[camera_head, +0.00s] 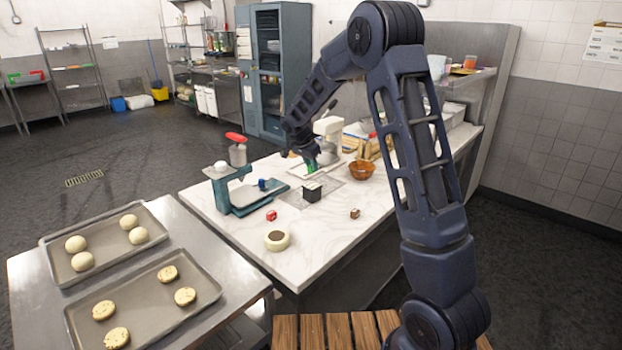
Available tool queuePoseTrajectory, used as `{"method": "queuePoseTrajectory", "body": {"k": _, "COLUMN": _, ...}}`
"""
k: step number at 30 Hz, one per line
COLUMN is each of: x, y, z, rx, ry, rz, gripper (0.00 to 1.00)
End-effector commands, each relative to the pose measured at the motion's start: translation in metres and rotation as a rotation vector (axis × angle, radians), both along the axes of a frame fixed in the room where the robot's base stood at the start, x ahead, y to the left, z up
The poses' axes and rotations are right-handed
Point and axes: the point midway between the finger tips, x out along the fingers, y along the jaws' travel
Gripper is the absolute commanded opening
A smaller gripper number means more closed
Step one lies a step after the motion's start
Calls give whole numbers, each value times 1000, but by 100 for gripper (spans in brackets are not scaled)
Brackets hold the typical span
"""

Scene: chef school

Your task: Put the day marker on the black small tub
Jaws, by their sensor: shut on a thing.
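The black small tub (312,193) is a small dark box with a paler top, standing on the white marble counter near its middle. My gripper (309,165) is at the end of the arm, just above and behind the tub in the picture. It is shut on a small green thing (311,168), which looks like the day marker. The green thing is small, and its shape and any writing on it cannot be made out. It shows above the tub's far side; whether it touches the tub cannot be told.
A red cube (271,215), a tape-like ring (277,240) and a brown cube (355,213) lie in front. An orange bowl (361,169) stands right.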

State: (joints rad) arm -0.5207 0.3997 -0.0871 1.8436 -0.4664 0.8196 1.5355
Motion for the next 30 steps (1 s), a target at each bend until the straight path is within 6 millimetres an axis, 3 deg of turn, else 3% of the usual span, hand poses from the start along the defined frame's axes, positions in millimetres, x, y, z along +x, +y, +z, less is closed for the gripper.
{"method": "queuePoseTrajectory", "body": {"k": 8, "x": 0, "y": 0, "z": -18, "rx": 0, "ry": 0, "rz": 0, "gripper": 1}}
{"method": "queuePoseTrajectory", "body": {"k": 17, "x": 0, "y": 0, "z": -54, "rx": -1, "ry": 1, "rz": 1, "gripper": 1}}
{"method": "queuePoseTrajectory", "body": {"k": 29, "x": 0, "y": 0, "z": -59, "rx": 1, "ry": -1, "rz": -1, "gripper": 1}}
{"method": "queuePoseTrajectory", "body": {"k": 30, "x": 0, "y": 0, "z": -59, "rx": 1, "ry": -1, "rz": -1, "gripper": 27}}
